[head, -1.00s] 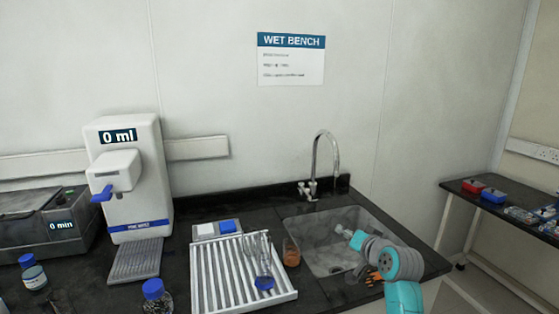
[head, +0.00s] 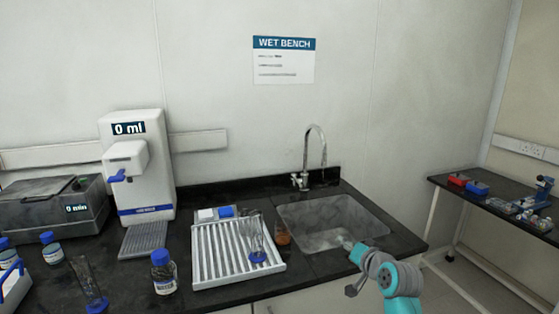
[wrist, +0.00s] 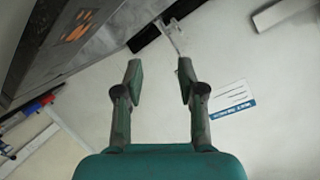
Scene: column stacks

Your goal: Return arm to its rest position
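My arm (head: 400,279) shows at the lower right in the head view, in front of the sink's front right corner. Its teal and grey links are bent there, and the gripper is hard to make out. In the wrist view my gripper (wrist: 159,70) has its two fingers well apart with nothing between them. The view past the fingers shows the wall, the tap (wrist: 174,36) and the upturned wet bench sign (wrist: 233,100). The gripper touches nothing that I can see.
A side table (head: 508,213) stands at right. Floor lies open between them.

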